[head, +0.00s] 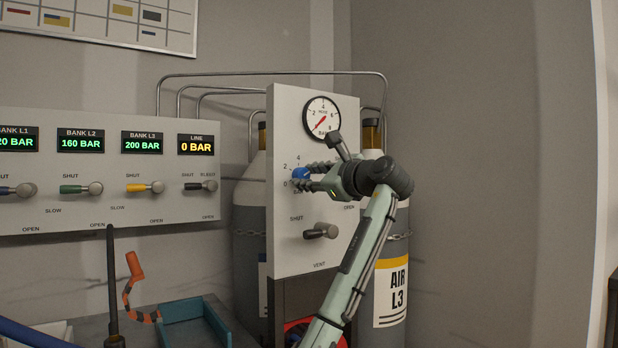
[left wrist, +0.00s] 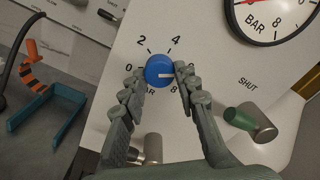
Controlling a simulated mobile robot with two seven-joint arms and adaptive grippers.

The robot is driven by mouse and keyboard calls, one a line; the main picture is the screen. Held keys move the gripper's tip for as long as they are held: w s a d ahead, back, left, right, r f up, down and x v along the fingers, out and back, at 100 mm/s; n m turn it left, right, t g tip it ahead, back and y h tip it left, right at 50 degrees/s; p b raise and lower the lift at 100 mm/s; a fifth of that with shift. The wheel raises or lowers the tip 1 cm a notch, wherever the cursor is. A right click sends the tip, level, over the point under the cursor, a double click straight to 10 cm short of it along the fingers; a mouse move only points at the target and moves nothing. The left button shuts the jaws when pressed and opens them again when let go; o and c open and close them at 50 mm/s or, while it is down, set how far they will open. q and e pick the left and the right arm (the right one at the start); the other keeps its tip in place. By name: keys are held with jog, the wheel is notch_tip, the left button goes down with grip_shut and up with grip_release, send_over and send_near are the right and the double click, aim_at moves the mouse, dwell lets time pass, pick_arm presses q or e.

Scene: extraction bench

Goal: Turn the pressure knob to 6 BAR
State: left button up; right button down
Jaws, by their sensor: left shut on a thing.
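The blue pressure knob (left wrist: 158,70) sits on a pale upright panel (head: 285,245). In the left wrist view its white pointer line points right, toward a spot covered by a finger. My left gripper (left wrist: 155,82) is shut on the knob, one finger on each side. In the head view the gripper (head: 310,178) reaches the knob (head: 300,174) from the right. The round gauge (head: 321,118) above has its red needle at the low end. My right gripper is not in view.
A grey lever (head: 320,231) marked SHUT and VENT is below the knob. A panel with displays (head: 180,180) and coloured levers is on the left; its LINE display reads 0 BAR. Gas cylinders (head: 370,230) stand behind. A blue tray (head: 215,322) is below.

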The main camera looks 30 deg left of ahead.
pick_arm(q)
jog(key=shift+f, duration=0.1)
jog(key=o, duration=1.2)
jog(key=shift+c, duration=0.2)
jog(key=v, duration=1.2)
